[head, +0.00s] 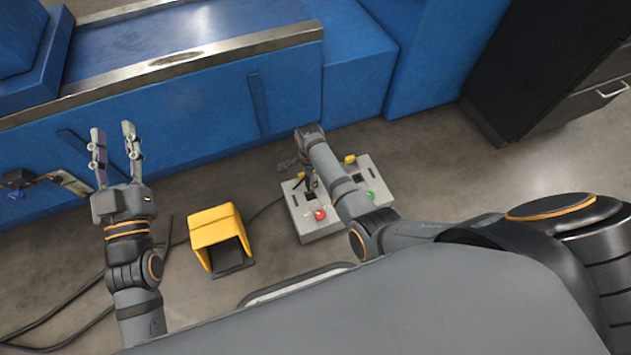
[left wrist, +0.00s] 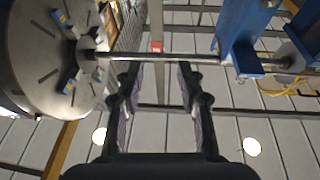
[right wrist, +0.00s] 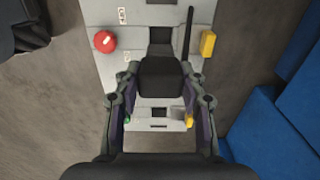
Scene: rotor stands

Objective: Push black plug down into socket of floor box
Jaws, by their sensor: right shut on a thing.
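The floor box (head: 318,225) is a pale grey box on the floor, with a red button, a green button and yellow parts on its top. It also fills the middle of the right wrist view (right wrist: 105,70). My right gripper (right wrist: 160,82) is shut on the black plug (right wrist: 160,78), which is over the box's top between dark square openings. I cannot tell how far the plug is above the box or whether it touches a socket. In the head view my right arm hides much of that gripper. My left gripper (head: 114,140) is open, empty and raised, away from the box.
A yellow pedal cover (head: 215,232) stands on the floor left of the box. A blue machine base (head: 220,105) runs behind. A black cabinet (head: 535,75) stands at the right. Dark cables (head: 60,305) lie at the lower left. A black rod (right wrist: 187,35) rises beside the plug.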

